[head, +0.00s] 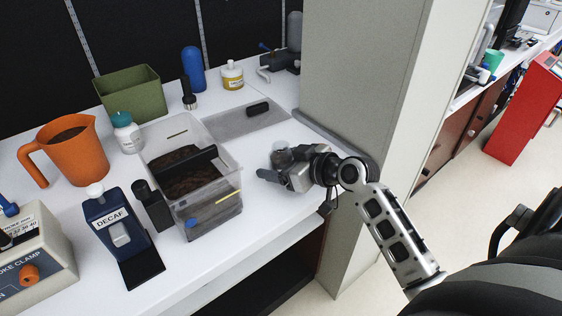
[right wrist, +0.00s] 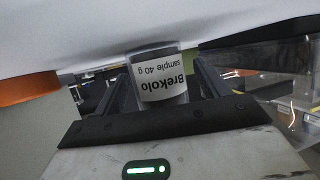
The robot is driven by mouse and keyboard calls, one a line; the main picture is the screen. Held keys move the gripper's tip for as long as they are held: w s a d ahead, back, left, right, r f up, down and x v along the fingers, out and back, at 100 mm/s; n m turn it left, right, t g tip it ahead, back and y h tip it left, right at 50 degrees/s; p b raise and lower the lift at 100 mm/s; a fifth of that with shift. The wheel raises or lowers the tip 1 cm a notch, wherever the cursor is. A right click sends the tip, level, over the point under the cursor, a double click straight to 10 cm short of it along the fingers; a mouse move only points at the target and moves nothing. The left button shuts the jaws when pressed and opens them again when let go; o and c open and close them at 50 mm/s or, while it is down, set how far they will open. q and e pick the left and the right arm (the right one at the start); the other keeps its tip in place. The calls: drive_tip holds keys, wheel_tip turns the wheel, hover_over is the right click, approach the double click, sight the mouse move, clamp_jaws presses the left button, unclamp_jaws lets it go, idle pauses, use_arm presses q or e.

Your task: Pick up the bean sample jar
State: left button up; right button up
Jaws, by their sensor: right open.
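The bean sample jar (right wrist: 165,78) stands between the two fingers of my right gripper (right wrist: 163,90) in the right wrist view. That view is upside down, and the jar's white label reads "Brekolo sample 40 g". The gripper is open, with a finger on each side of the jar; I cannot tell whether either touches it. In the head view my right gripper (head: 275,170) is low over the white counter (head: 240,200), and the jar (head: 282,157) shows only partly behind it. My left gripper is not in view.
A clear bin of dark beans (head: 225,215) stands left of the gripper. A grey mat (head: 235,121) lies behind it, and a grey pillar (head: 345,80) rises close on the right. A decaf dispenser (head: 118,232) and an orange jug (head: 75,150) stand farther left.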

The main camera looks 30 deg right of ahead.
drive_tip(key=c, duration=1.1)
drive_tip(key=shift+c, duration=0.2)
